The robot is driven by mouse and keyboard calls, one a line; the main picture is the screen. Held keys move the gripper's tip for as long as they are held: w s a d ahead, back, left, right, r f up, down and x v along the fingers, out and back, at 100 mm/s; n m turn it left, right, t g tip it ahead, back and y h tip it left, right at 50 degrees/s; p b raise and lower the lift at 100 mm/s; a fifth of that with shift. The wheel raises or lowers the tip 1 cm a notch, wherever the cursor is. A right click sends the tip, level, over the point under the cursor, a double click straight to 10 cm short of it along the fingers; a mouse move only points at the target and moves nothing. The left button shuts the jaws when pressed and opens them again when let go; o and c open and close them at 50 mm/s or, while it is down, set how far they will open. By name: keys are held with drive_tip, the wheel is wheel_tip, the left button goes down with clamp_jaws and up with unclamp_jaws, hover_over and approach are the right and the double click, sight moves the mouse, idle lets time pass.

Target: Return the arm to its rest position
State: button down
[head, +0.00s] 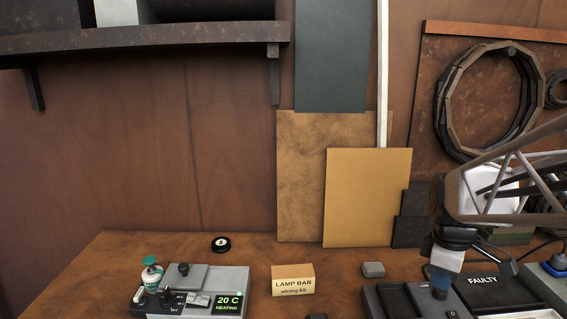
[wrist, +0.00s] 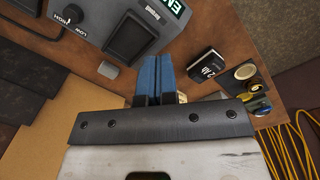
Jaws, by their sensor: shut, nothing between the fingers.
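My gripper (head: 440,285) is at the lower right in the head view, pointing down with its blue fingertips over a grey device (head: 395,300) with a LOW marking. In the wrist view, the blue fingers (wrist: 152,72) lie side by side, shut with nothing between them. Beyond them is the grey device (wrist: 95,20) with a LOW/HIGH knob, a dark panel and a partly cut-off green display. I cannot tell from these views how far the fingertips are above the device. My arm comes in from the right edge in the head view.
A black FAULTY tray (head: 497,292) is right of the gripper. The wrist view shows a black 2 Ah block (wrist: 207,66) and yellow cable (wrist: 292,150). Boards (head: 367,200) lean behind.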

drive_tip(key=s+a+r+m+t, duration=0.1)
drive_tip(key=s+a+m+t, duration=0.1)
drive_tip(key=s+a+m, duration=0.8)
drive_tip(key=shift+s+a+m+y, duration=0.3)
drive_tip(key=shift+s+a+m, duration=0.1)
drive_tip(key=shift+s+a, duration=1.15)
drive_tip(key=shift+w, duration=0.1)
idle(3.2)
